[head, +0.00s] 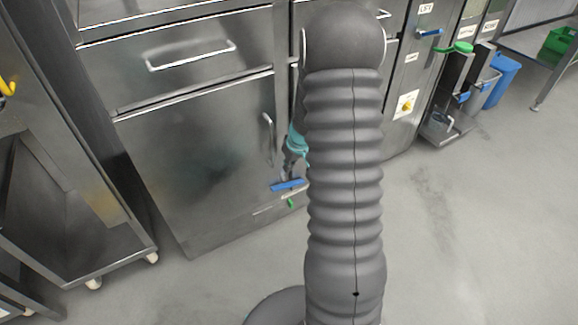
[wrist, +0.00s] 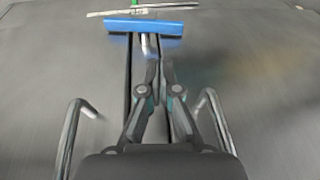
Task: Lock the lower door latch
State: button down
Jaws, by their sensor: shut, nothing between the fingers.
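The lower door latch (wrist: 143,25) shows as a blue handle bar lying across the seam between two steel doors in the wrist view. In the head view the blue latch (head: 287,185) is low on the cabinet front, near the right edge of the lower steel door (head: 195,150). My gripper (wrist: 160,65) is shut and empty, with its fingertips just below the blue bar in the wrist view. A short metal piece shows between the fingertips and the bar; I cannot tell whether they touch. My arm hides the cabinet right of the latch in the head view.
Vertical door handles (wrist: 70,140) and (wrist: 215,120) stand on both sides of my gripper. A green piece (head: 291,203) sits below the latch. A steel cart (head: 75,245) stands at left. The floor (head: 460,240) at right is clear.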

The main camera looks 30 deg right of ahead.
aim_at(281, 188)
jog(key=x, duration=0.6)
jog(key=b+x, duration=0.1)
jog(key=x, duration=0.2)
jog(key=shift+s+a+f, duration=0.15)
jog(key=shift+s+a, duration=0.05)
jog(key=shift+s, duration=0.2)
jog(key=shift+a+f, duration=0.2)
jog(key=shift+f, duration=0.5)
